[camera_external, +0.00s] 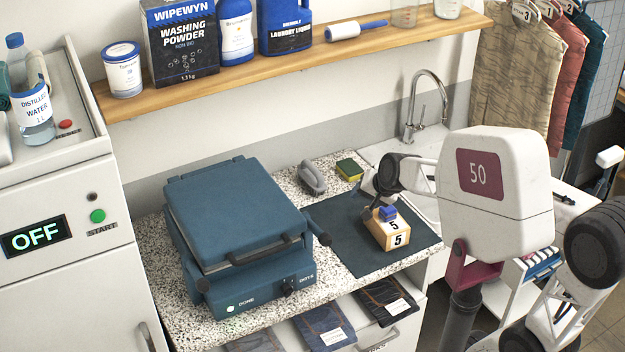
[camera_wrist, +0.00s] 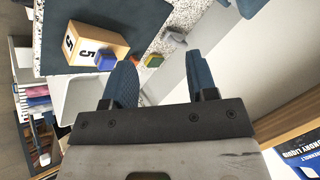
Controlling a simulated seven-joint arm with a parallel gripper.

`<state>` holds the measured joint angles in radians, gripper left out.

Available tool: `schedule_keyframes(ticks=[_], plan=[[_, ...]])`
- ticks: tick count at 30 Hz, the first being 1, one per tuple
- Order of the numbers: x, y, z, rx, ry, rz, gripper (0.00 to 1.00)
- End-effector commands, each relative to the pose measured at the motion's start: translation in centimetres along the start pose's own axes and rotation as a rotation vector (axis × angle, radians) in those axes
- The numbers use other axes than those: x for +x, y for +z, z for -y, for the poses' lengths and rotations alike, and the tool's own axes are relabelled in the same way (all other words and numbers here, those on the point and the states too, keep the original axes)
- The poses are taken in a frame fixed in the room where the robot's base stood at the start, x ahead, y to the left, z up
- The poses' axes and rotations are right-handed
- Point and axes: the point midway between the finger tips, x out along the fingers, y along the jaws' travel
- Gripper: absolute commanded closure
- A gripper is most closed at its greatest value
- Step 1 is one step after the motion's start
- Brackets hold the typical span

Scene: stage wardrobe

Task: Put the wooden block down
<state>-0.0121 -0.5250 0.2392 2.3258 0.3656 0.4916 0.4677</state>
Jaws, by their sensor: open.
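The wooden block (camera_external: 385,234) stands on the dark mat (camera_external: 345,243) on the speckled counter, with the number 5 on its white-labelled faces. A small blue cube (camera_external: 387,213) appears to sit on its top. In the wrist view the wooden block (camera_wrist: 98,42) and the blue cube (camera_wrist: 106,60) are at the upper left, outside the fingers. My gripper (camera_wrist: 160,60) is open, with nothing between its blue-grey fingers. In the external view it is largely hidden behind my wrist, close above and behind the block; I cannot tell whether it touches.
A blue press (camera_external: 240,225) stands left of the mat, its handle reaching toward it. A grey brush (camera_external: 312,178) and a yellow-green sponge (camera_external: 349,169) lie behind the mat. The sink tap (camera_external: 425,105) rises at the back right. A wooden shelf (camera_external: 300,62) of laundry products runs above.

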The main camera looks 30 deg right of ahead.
Motion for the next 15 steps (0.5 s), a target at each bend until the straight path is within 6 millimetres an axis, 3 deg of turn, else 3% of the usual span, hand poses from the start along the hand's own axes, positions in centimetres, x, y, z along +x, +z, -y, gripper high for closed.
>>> schedule_keyframes(ticks=[3,9,15], plan=[[-2.8,3.7,-4.2,-0.263,0.111,0.092,0.47],[-6.2,7.7,-10.2,-0.584,0.264,0.233,0.47],[-7.7,9.2,-12.8,-0.711,0.331,0.301,0.47]])
